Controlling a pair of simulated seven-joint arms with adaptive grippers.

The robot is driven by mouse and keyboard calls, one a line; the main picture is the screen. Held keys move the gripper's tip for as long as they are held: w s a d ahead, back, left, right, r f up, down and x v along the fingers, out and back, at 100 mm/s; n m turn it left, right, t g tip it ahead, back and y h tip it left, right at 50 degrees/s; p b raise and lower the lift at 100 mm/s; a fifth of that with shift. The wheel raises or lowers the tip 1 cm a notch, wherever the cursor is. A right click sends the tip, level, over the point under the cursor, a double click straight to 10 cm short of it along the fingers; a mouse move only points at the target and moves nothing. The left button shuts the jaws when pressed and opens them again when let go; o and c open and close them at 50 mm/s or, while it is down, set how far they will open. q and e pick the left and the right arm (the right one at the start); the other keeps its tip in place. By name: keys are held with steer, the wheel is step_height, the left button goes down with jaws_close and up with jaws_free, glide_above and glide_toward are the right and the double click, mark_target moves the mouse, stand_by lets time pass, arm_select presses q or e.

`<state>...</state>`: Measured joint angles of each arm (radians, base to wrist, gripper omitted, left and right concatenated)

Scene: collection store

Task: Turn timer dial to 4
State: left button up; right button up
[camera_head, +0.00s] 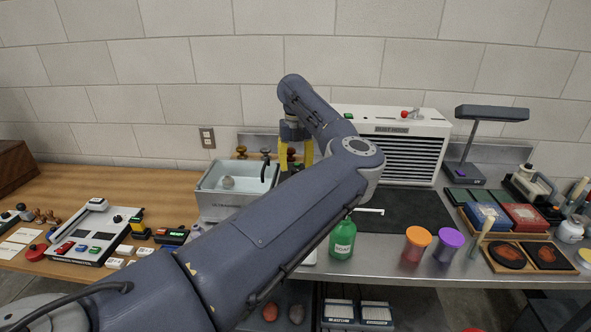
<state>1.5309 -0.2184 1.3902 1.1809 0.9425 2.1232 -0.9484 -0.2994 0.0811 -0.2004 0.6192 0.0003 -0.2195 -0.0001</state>
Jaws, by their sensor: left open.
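I cannot make out a timer dial with numbers in this view. My left arm crosses the middle of the picture and hides part of the bench behind it. My left gripper (296,162) has yellow fingers pointing down, spread apart, just right of an open-topped tank (208,203). It is open, and its fingertips are partly hidden by my arm. My right gripper is not in view.
A white dust hood (425,128) with a red knob (404,114) stands behind a dark mat (420,212). A green bottle (342,240), orange-lidded cup (416,245) and purple-lidded cup (449,246) stand near the front edge. A lamp (490,113) stands right.

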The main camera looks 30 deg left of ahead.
mark_target(295, 169)
arm_select(q)
step_height(295, 169, up, 10)
stand_by(0.5)
steer(key=shift+a+f, duration=0.1)
